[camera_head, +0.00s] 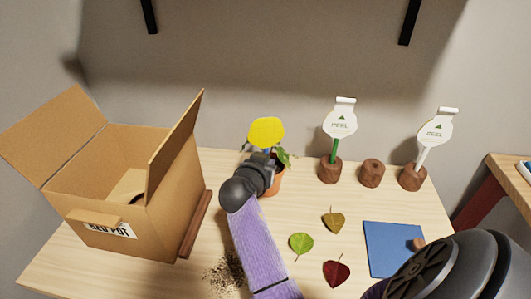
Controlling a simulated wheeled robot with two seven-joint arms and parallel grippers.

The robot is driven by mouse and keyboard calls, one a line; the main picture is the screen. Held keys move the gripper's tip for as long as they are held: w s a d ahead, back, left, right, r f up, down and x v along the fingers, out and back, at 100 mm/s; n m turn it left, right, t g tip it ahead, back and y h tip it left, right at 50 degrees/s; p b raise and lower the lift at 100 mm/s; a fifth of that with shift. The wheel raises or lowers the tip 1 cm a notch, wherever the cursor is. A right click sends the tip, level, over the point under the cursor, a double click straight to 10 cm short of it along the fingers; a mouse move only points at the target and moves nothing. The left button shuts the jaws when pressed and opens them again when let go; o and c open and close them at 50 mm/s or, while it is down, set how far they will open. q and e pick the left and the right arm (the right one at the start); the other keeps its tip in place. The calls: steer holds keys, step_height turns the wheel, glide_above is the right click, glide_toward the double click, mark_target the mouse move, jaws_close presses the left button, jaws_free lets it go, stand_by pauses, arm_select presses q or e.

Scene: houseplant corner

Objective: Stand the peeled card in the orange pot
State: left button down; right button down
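A yellow round card (266,132) on a short blue stem stands upright above the orange pot (276,184). The pot holds a green plant and is partly hidden behind my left gripper (266,158). That gripper is at the card's stem and appears shut on it; its fingertips are small and partly hidden. I cannot tell whether the stem's lower end touches the soil. Two white cards marked PEEL, one on a green stem (333,150) and one on a white stem (421,157), stand in wooden blocks. The block between them (371,173) is empty. My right gripper's fingers are not visible.
An open cardboard box (125,190) stands at the left. Three leaves, green (301,243), brown (333,220) and dark red (336,272), lie in front. A blue mat (390,245) is at the right. Dark crumbs (225,273) lie near my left arm.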

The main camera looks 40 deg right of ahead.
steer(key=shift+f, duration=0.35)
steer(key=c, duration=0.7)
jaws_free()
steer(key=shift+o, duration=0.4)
